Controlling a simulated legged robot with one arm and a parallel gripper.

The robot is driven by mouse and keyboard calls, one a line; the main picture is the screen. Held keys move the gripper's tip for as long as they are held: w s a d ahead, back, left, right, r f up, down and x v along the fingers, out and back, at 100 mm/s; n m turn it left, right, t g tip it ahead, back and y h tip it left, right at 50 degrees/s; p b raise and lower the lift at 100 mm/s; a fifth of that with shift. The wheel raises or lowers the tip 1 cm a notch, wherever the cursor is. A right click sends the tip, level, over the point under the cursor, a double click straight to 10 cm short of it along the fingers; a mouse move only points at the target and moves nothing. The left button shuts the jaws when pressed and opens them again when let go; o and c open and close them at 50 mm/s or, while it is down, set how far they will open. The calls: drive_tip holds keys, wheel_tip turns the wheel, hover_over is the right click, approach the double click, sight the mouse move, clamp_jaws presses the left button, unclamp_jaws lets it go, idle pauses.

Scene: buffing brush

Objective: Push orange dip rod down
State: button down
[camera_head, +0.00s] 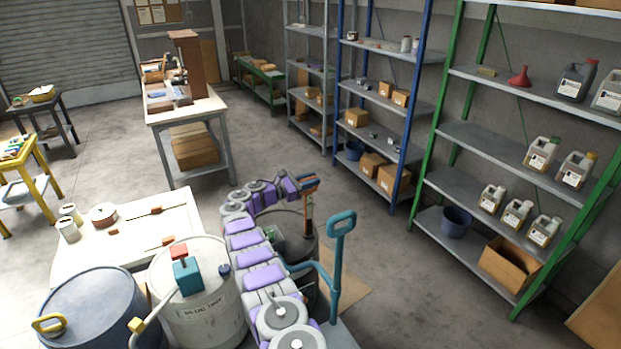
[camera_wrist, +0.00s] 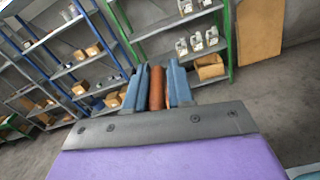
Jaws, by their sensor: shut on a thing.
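The orange dip rod (camera_head: 308,207) stands upright at the dark drum (camera_head: 303,250) in the head view, just beyond my purple and grey arm. My gripper (camera_head: 311,184) is at the rod's upper end. In the wrist view, the orange-brown rod (camera_wrist: 157,90) lies between the two blue fingers of my gripper (camera_wrist: 158,84), which are shut on it. The rod's lower end is hidden, and my arm covers part of the drum.
A teal-handled pump (camera_head: 341,225) stands upright close to the right of my arm. A white drum (camera_head: 200,300) and a blue drum (camera_head: 92,308) are on the left. Shelves with jugs and boxes line the right wall. Open floor (camera_head: 420,290) lies between.

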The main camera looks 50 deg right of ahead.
sight(306, 202)
drive_tip(key=f+b, duration=0.2)
drive_tip(key=f, duration=0.1)
drive_tip(key=f+b, duration=0.5)
drive_tip(key=f, duration=0.1)
drive_tip(key=shift+w+a+f+b, duration=0.15)
drive_tip(key=shift+w+f+b, duration=0.1)
drive_tip(key=shift+b, duration=0.1)
drive_tip(key=c, duration=1.4)
unclamp_jaws()
drive_tip(key=o, duration=0.3)
drive_tip(key=shift+w+f, duration=0.15)
drive_tip(key=shift+w, duration=0.05)
drive_tip(key=shift+d, duration=0.2)
drive_tip(key=shift+s, duration=0.1)
drive_tip(key=shift+a, duration=0.6)
drive_tip(key=p+v, duration=0.1)
drive_tip(key=v, duration=1)
drive_tip(key=shift+w+p, duration=0.25)
drive_tip(key=shift+p, duration=0.05)
